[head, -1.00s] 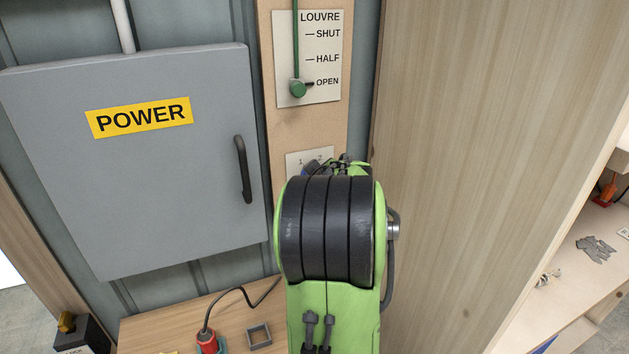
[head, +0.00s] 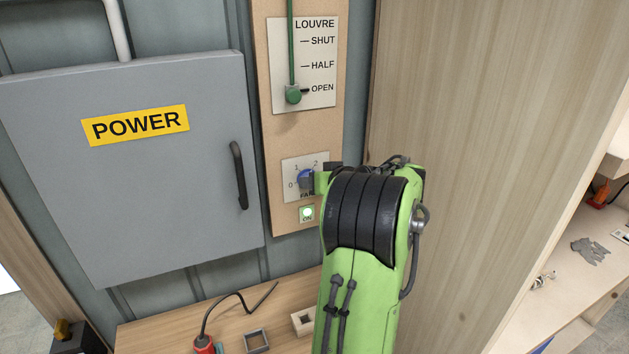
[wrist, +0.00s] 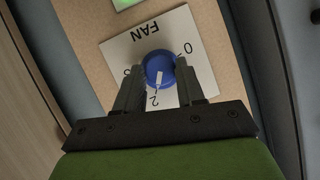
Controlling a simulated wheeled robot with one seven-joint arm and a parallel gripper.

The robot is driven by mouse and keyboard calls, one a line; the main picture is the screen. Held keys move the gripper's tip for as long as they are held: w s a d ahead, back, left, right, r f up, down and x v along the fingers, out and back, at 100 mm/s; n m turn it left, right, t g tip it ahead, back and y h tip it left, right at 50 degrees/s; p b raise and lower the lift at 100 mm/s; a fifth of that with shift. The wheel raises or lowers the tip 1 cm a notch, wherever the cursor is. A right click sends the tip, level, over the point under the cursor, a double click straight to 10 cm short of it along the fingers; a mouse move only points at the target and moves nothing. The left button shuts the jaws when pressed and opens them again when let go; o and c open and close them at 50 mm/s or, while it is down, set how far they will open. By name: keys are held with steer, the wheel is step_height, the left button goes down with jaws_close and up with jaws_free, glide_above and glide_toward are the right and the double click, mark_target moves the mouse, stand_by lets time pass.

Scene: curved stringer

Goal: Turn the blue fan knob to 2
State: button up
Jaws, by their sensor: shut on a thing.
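The blue fan knob (wrist: 160,69) sits on a pale plate marked FAN, which appears upside down in the wrist view. The 0 shows to the right, and a digit at the left is partly covered by a finger.
A lit green ON light (head: 307,213) is below the fan plate. The louvre lever (head: 293,94) above stands at OPEN. A grey POWER cabinet (head: 130,180) is to the left, and a wooden panel (head: 470,150) rises close on the right. A bench (head: 270,330) is below.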

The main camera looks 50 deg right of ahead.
steer(key=shift+f+y, duration=0.2)
steer(key=shift+y, duration=0.1)
steer(key=o, duration=1)
steer(key=shift+r, duration=0.1)
steer(key=v, duration=1.5)
steer(key=shift+s+a, duration=0.25)
steer(key=shift+s, duration=0.1)
